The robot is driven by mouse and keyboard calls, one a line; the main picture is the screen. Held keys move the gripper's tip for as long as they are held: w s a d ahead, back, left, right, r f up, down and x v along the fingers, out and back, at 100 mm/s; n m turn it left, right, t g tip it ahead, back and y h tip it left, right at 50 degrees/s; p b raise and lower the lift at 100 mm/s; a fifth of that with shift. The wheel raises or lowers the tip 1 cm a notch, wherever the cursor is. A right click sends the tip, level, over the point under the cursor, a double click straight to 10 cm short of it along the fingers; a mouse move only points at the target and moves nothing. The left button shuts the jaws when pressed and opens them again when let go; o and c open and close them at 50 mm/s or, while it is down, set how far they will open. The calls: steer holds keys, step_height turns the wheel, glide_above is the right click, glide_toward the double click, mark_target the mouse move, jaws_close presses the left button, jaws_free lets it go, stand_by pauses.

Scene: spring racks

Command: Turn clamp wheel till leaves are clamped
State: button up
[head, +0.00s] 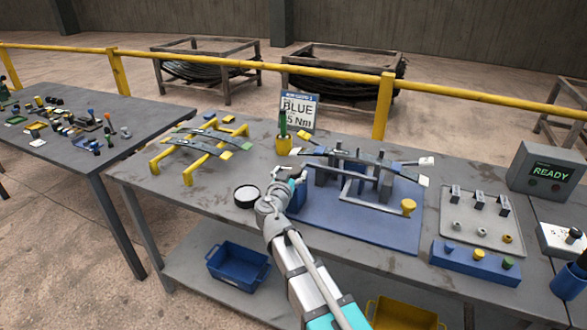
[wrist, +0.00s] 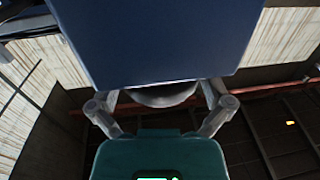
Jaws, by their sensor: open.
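The clamp fixture stands on a blue base plate (head: 385,228) on the middle bench. Stacked grey leaves (head: 365,158) lie across its dark uprights, with yellow and white pieces at their ends. A grey bar with a yellow knob (head: 408,205) runs along its front. My gripper (head: 287,177) is open at the fixture's left end, close to a blue block (head: 299,192). In the wrist view a large blue surface (wrist: 155,40) fills the top, and a grey rounded part (wrist: 162,95), possibly the wheel, shows between the fingers. I cannot tell if they touch it.
A yellow stand (head: 160,180) with leaves is at left, beside a black-rimmed white disc (head: 246,195). A tray (head: 476,222) of small parts and a READY box (head: 549,172) are at right.

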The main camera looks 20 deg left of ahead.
steer(key=shift+w, duration=1.1)
steer(key=c, duration=0.8)
